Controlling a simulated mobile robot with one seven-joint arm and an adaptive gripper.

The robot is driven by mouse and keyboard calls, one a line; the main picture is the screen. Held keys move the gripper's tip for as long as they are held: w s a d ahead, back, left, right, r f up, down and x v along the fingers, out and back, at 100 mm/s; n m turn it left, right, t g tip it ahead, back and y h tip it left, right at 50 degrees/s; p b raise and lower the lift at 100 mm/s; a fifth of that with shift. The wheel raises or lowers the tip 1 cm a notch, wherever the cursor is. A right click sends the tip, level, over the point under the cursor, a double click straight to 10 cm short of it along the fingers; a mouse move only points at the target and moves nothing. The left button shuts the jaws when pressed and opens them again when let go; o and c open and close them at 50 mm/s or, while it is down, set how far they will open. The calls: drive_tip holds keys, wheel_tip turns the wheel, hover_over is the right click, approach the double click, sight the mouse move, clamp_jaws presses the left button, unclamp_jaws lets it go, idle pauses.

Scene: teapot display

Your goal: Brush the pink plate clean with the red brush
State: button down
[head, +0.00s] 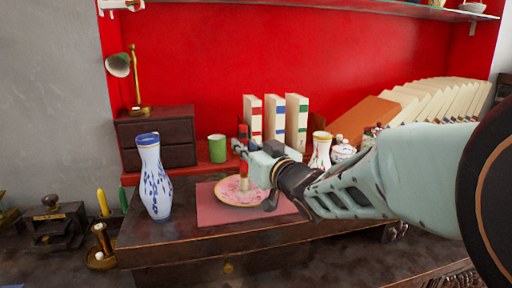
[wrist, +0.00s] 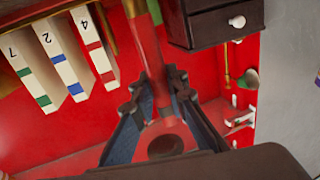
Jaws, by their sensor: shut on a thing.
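The pink plate (head: 224,196) lies on a pink mat (head: 210,213) on the dark wooden table, with a pale rim pattern. My gripper (head: 243,150) is above the plate and shut on the upright red brush (head: 244,169). The brush's pale lower end is at the plate's middle; I cannot tell whether it touches. In the wrist view the red handle (wrist: 150,62) runs between the two fingers of my gripper (wrist: 164,100). The wrist view does not show the plate. Any dirt on the plate is too small to make out.
A blue-and-white vase (head: 155,180) stands left of the mat. A green cup (head: 217,148) and white books (head: 274,118) stand behind the plate. A decorated vase (head: 320,151) and small pots are behind my arm. A drawer box (head: 155,136) carries a lamp (head: 134,85).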

drive_tip(key=shift+w, duration=0.1)
drive_tip(key=shift+s+d, duration=0.25)
drive_tip(key=shift+d, duration=0.3)
drive_tip(key=shift+s+d, duration=0.25)
drive_tip(key=shift+d, duration=0.3)
idle(1.7)
drive_tip(key=shift+r+p, duration=0.1)
drive_tip(key=shift+p, duration=0.2)
